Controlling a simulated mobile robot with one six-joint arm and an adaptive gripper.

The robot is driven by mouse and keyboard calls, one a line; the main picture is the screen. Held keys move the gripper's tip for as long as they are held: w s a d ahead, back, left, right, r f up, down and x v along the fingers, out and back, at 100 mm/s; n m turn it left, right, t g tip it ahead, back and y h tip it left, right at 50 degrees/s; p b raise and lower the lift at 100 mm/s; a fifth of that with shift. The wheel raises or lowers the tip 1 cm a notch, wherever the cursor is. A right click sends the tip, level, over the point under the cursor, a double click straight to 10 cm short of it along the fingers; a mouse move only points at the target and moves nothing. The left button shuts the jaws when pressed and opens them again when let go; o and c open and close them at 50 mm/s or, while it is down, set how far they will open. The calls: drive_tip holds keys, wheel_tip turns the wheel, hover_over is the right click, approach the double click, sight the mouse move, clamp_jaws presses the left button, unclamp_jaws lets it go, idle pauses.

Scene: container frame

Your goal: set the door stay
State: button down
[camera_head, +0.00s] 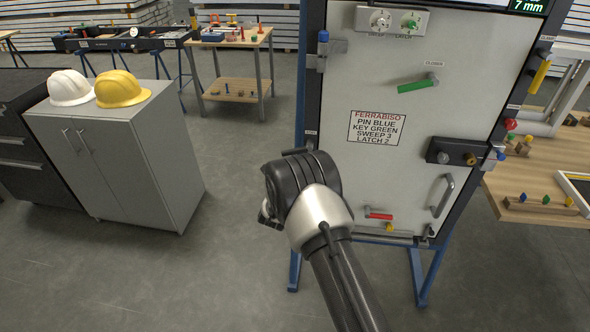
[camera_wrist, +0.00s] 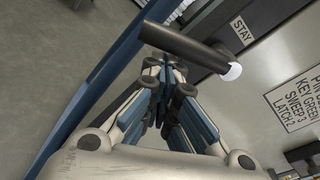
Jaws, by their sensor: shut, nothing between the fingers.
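In the wrist view, a dark round bar (camera_wrist: 188,47) with a white end sits beside a label reading STAY. My gripper (camera_wrist: 168,88) is shut and empty, its fingertips just below the bar; I cannot tell whether they touch it. In the head view, my gripper (camera_head: 267,214) is left of the door's lower left edge, mostly hidden by my wrist. The grey door (camera_head: 385,185) stands in a dark frame and looks shut. The stay bar is not visible in the head view, where my arm covers that area.
The door carries a green handle (camera_head: 418,84), a red handle (camera_head: 379,215), a grey pull handle (camera_head: 443,195) and a latch block (camera_head: 455,154). A grey cabinet (camera_head: 125,150) with hard hats stands left. A wooden table (camera_head: 535,165) stands right. Floor between cabinet and door is clear.

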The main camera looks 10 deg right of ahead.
drive_tip(key=s+a+f+p, duration=0.2)
drive_tip(key=s+p, duration=0.1)
drive_tip(key=s, duration=0.6)
wheel_tip(320, 180, up, 13)
drive_tip(key=a+n+g+y, duration=0.2)
drive_tip(key=n+y, duration=0.2)
drive_tip(key=n, duration=0.4)
drive_tip(key=s+a+r+n+g+y, duration=0.1)
drive_tip(key=s+r+n+g+y, duration=0.2)
drive_tip(key=s+r+n, duration=0.75)
drive_tip(key=s+d+r+n+g, duration=0.1)
drive_tip(key=s+d+n+g, duration=0.2)
drive_tip(key=s+n, duration=0.5)
drive_tip(key=s+d+n+g, duration=0.3)
drive_tip(key=s+n, duration=0.4)
drive_tip(key=s, duration=1.9)
drive_tip(key=shift+d+r+n+h, duration=0.25)
drive_tip(key=shift+r+n+h, duration=0.1)
drive_tip(key=shift+r+h, duration=0.05)
